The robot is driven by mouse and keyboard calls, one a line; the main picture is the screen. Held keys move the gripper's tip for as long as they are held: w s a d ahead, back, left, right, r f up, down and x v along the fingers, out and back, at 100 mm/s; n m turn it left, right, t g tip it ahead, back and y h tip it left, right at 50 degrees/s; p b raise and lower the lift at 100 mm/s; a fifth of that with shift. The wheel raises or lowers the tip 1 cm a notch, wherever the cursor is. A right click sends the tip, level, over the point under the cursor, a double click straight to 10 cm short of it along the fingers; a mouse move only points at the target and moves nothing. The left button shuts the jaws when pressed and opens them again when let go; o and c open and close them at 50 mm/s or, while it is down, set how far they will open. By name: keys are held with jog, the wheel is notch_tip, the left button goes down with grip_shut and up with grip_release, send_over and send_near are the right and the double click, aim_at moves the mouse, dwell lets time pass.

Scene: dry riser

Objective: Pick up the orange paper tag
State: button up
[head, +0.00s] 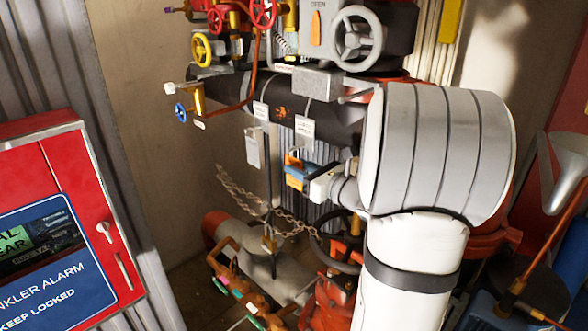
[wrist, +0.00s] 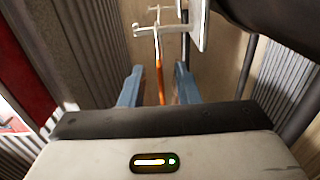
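The orange paper tag (wrist: 159,75) shows edge-on in the wrist view, a thin upright strip hanging below a pale metal hook (wrist: 157,28). My gripper (wrist: 161,72) is open, its two blue fingers either side of the strip with a gap on both sides. In the head view my gripper (head: 298,174) points left below the black pipe, and an orange patch (head: 293,160) shows at its fingers. Part of the tag is hidden there by the fingers. I cannot tell from the head view how deep it sits between them.
A black pipe (head: 335,118) with white hanging labels runs just above my gripper. A chain (head: 240,197) hangs lower left. Valve wheels (head: 357,38) stand above. A red alarm cabinet (head: 60,230) is at the left. Corrugated wall panels stand behind.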

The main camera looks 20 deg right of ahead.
aim_at(289, 162)
jog(key=p+x, duration=0.1)
jog(key=x, duration=0.3)
jog(key=shift+r, duration=0.1)
jog(key=shift+c, duration=0.4)
grip_shut()
